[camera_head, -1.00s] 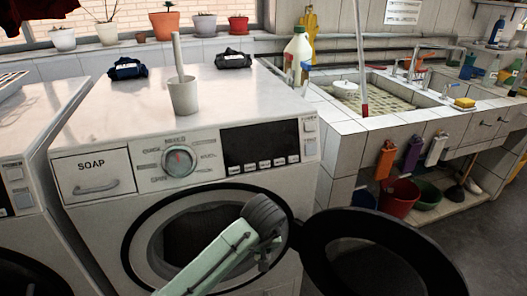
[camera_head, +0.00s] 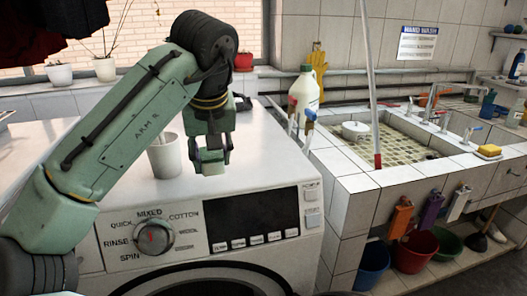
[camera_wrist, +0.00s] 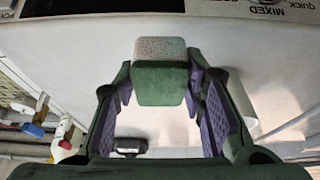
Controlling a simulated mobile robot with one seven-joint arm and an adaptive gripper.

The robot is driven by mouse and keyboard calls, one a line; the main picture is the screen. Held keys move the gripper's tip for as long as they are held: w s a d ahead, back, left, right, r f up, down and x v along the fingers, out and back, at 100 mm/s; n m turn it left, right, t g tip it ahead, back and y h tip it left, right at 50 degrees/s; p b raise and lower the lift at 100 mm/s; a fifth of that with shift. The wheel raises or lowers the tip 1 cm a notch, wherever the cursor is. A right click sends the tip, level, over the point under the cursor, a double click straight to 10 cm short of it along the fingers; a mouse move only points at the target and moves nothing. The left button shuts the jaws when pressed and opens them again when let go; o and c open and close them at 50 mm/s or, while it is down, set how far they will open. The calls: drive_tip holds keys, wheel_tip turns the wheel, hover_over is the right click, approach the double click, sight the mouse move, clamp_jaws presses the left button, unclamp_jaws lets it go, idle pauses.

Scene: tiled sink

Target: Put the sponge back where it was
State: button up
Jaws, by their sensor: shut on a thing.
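A small block-shaped sponge, green with a pale grey side, is between the fingers of my gripper (camera_head: 212,158). The sponge shows clearly in the wrist view (camera_wrist: 160,82), and my gripper (camera_wrist: 162,85) is shut on it. In the head view the sponge (camera_head: 211,168) is small and dark at the fingertips. My gripper points down over the white washing machine top (camera_head: 265,165), right of the white cup (camera_head: 165,155). I cannot tell whether the sponge touches the top. A yellow sponge (camera_head: 488,151) lies on the tiled sink ledge at the right.
A white jug (camera_head: 305,90) stands behind the washer's right side. The tiled sink (camera_head: 392,178) is to the right, with taps and a white pot (camera_head: 355,131). A dark item partly shows behind my gripper. The washer top's front right is clear.

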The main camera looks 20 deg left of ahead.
drive_tip(key=p, duration=0.5)
hover_over(257, 159)
drive_tip(key=s+d, duration=0.1)
drive_tip(key=shift+s+f, duration=0.2)
drive_tip(key=shift+f, duration=0.5)
wheel_tip(257, 159, down, 3)
drive_tip(key=shift+r+p, duration=0.1)
drive_tip(key=shift+p, duration=0.35)
drive_tip(key=shift+f, duration=0.4)
drive_tip(key=shift+f, duration=0.15)
drive_tip(key=o, duration=1.1)
drive_tip(key=b+v, duration=0.2)
drive_tip(key=v, duration=1)
drive_tip(key=shift+b, duration=0.35)
